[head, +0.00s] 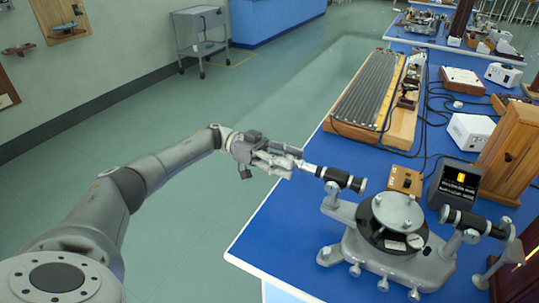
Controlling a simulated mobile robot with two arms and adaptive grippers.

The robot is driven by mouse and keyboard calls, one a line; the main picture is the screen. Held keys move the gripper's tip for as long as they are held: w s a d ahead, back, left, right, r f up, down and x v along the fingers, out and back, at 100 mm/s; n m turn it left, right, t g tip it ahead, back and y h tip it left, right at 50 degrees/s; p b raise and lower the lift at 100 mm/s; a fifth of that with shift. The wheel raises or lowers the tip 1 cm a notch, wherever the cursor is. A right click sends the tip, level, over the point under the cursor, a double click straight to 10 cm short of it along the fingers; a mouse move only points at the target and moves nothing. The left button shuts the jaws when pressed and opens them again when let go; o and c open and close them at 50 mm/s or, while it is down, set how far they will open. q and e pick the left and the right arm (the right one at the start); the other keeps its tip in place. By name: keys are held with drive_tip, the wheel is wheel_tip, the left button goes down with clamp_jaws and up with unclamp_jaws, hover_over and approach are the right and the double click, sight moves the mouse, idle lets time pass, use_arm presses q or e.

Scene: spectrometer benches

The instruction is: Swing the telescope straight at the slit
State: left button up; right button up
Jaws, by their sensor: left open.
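The spectrometer (392,250) stands on the blue bench, a grey base with a round dark table under a pale disc. Its telescope (343,179), a black tube with a silver eyepiece end, sticks out to the left over the bench edge side. The collimator (474,222), a black tube, is on the right side, pointing towards a lamp housing. The two tubes look roughly in line from here; the exact angle and the slit itself I cannot make out. My left gripper (285,163) is open at the eyepiece end; contact is unclear. My right gripper is out of view.
A small dark display box (455,184) and a wooden block (405,180) stand behind the spectrometer. A tall wooden cabinet (512,153) is at the right. A long ribbed wooden apparatus (370,92) lies farther back. The green floor left of the bench is clear.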

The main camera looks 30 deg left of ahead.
use_arm(q)
drive_tip(key=a, duration=0.7)
drive_tip(key=shift+s, duration=0.35)
drive_tip(key=shift+a, duration=0.1)
